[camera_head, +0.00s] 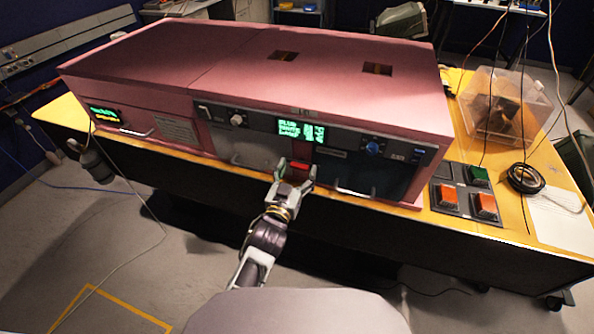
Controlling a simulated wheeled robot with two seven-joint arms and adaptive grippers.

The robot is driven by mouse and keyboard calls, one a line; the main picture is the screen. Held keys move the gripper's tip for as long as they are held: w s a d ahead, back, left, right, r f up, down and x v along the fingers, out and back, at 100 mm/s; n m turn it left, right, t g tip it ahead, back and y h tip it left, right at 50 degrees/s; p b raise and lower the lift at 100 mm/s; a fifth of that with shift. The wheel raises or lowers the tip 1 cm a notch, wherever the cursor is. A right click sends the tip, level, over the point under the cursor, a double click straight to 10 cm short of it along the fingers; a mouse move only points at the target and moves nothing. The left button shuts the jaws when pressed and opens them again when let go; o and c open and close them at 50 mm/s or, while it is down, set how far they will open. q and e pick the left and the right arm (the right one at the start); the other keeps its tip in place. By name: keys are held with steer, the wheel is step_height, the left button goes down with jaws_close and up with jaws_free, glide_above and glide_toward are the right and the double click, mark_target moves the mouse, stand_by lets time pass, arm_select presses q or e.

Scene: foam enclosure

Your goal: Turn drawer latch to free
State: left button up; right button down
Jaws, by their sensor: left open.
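A long pink enclosure (200,60) stands on the table, with a control front facing me. A grey drawer front (258,151) with a handle is left of centre, and a dark drawer front (365,178) with a handle is right of centre. Between them is a small red part (300,165), perhaps the drawer latch; its turn position is hard to tell. My left gripper (296,174) is open right in front of the red part, its fingers to either side. The fingers partly hide it, and I cannot tell whether they touch it. My right gripper is not in view.
The front also carries a green display (301,131), a pale knob (237,120) and a blue knob (373,147). A button panel (452,211), a clear box (507,105) and a coiled cable (525,179) lie right on the yellow table (505,168). The floor in front is open.

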arm_select(q)
steer(key=shift+w, duration=0.1)
steer(key=c, duration=1)
steer(key=shift+m, duration=0.4)
steer(key=m+p, duration=0.1)
steer(key=m, duration=0.1)
steer(key=shift+m, duration=0.3)
steer(key=m+p, duration=0.1)
steer(key=m, duration=0.8)
steer(key=shift+d+m, duration=0.1)
steer(key=shift+m, duration=0.3)
steer(key=m, duration=0.4)
steer(key=shift+f+m+p, duration=0.15)
steer(key=shift+m+p, duration=0.25)
